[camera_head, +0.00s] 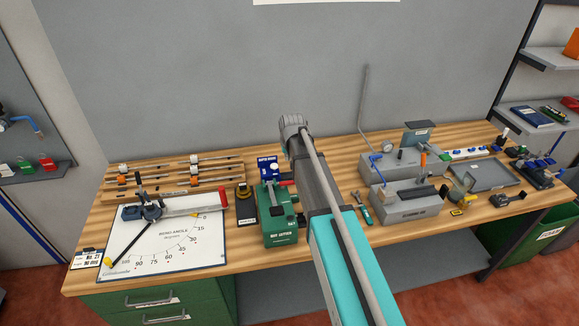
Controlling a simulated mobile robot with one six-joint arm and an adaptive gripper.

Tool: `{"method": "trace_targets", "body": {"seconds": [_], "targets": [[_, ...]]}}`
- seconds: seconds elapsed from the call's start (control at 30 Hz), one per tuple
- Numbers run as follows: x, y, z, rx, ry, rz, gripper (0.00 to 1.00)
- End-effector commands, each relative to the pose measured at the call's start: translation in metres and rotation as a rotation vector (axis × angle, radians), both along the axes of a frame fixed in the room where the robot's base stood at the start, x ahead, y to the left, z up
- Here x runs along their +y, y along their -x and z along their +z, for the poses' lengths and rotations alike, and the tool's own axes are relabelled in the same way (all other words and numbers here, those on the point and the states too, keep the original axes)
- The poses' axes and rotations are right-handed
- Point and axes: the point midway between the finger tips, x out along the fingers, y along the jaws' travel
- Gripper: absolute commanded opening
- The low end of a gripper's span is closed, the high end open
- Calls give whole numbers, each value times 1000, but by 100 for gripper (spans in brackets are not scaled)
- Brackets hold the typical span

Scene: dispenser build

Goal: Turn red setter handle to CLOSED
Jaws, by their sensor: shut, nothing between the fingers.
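The green nut setter (281,237) stands on the workbench, left of my arm. Its label reads like "NUT SETTER". A short red handle (286,183) shows at its upper right, beside my arm; I cannot read any CLOSED marking. My arm reaches up through the middle of the picture, over the bench, and ends in a ribbed grey part. I cannot make out any gripper fingers. The arm hides the bench just right of the setter.
A bending rig (150,212) with another red grip stands on the white angle board (168,245) at left. A blue-fronted box (268,167) stands behind the setter. Grey blocks (405,207) and a tray (482,178) fill the right. The wooden bench (240,258) is bare along its front edge.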

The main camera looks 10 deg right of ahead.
Motion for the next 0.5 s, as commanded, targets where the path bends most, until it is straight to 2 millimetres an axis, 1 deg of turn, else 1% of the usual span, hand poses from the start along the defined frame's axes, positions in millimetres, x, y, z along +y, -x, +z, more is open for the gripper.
{"method": "trace_targets", "body": {"seconds": [0.27, 0.5], "targets": [[-1, -5, -15, 0, 0, -1, 0], [-1, -11, -34, 0, 0, -2, 0]]}}
